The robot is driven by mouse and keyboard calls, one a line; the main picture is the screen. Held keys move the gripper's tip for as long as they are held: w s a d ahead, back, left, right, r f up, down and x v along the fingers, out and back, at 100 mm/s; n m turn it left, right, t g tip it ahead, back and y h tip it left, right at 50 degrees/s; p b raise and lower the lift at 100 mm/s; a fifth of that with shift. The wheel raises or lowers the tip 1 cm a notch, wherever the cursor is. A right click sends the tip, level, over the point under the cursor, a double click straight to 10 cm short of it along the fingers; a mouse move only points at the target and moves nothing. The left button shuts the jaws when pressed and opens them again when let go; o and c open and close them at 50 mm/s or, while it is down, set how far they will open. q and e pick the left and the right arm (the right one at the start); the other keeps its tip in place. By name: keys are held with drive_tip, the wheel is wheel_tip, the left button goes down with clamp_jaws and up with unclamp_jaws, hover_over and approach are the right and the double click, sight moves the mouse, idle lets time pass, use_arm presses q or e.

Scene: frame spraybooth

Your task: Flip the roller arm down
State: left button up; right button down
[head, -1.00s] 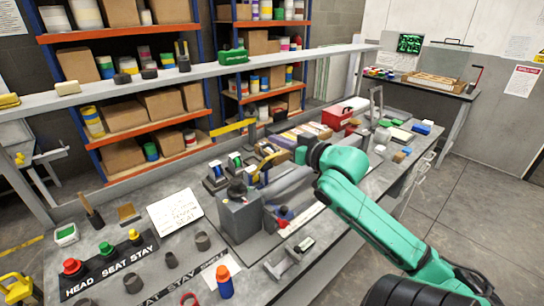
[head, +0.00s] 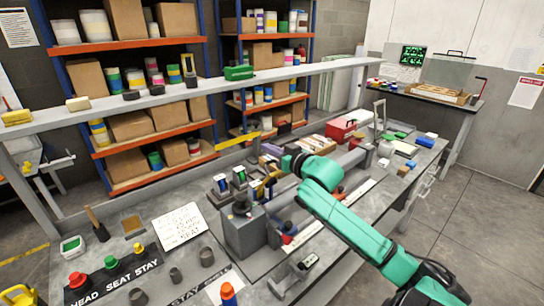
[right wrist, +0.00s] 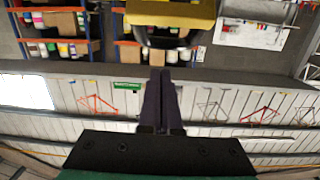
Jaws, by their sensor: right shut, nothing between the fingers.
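A grey bench machine (head: 243,232) stands at mid-bench in the head view, with a long grey cylinder running back to the right from it. My left gripper is not in view.
A long grey shelf rail (head: 200,90) runs above the back of the bench. A red box (head: 341,128) stands further back. Spools (head: 238,175) sit behind the machine. A white sheet (head: 178,225) and coloured buttons (head: 111,262) lie at the left front.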

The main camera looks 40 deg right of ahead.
drive_tip(key=shift+s+a+f+p, duration=0.1)
drive_tip(key=shift+s+f+p, duration=0.1)
drive_tip(key=shift+f+p, duration=0.3)
drive_tip(key=shift+s+a+f+p, duration=0.1)
drive_tip(key=shift+s+f+p, duration=0.05)
drive_tip(key=shift+f+p, duration=0.35)
drive_tip(key=shift+s+f, duration=0.4)
drive_tip(key=shift+s, duration=0.05)
drive_tip(key=shift+w+f, duration=0.1)
